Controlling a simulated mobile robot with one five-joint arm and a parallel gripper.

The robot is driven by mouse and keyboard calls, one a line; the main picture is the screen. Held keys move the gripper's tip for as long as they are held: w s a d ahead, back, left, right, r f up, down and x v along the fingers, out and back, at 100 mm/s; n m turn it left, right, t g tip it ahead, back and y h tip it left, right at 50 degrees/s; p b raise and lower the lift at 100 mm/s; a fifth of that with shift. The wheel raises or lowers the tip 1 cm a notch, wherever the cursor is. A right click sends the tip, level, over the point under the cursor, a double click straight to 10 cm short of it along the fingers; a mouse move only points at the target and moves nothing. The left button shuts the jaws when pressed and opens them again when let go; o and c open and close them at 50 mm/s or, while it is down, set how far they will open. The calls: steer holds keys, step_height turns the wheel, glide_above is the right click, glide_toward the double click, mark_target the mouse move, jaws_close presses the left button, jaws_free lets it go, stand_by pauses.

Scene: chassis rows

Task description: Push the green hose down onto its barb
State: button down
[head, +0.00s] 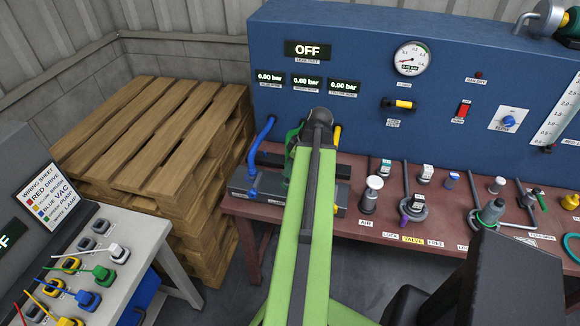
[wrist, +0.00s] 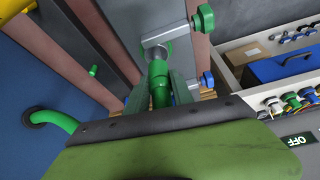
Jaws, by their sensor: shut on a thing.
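The green hose (head: 292,140) comes from the blue panel behind the manifold block (head: 243,184), largely hidden by my arm in the head view. In the wrist view, my gripper (wrist: 160,92) is shut on the green hose (wrist: 159,84), with a finger on either side. Another stretch of the hose curves out of the blue panel at the left. The hose end meets or lies close to the silver barb (wrist: 155,51) on the grey block. I cannot tell how far it sits over the barb. In the head view my gripper is hidden behind my arm.
A blue hose (head: 255,150) stands left of the green one and a yellow hose (head: 337,136) right of it. Valves and fittings crowd the red-brown bench (head: 380,231) at the right. Stacked wooden pallets (head: 150,120) stand at the left, beside a wiring console (head: 138,226).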

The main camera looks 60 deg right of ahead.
steer(key=shift+f+b, duration=2.3)
steer(key=shift+f, duration=0.1)
steer(key=c, duration=1)
jaws_free()
steer(key=shift+c, duration=0.2)
steer(key=p+v, duration=1.6)
steer(key=v, duration=0.1)
steer(key=shift+r, duration=0.3)
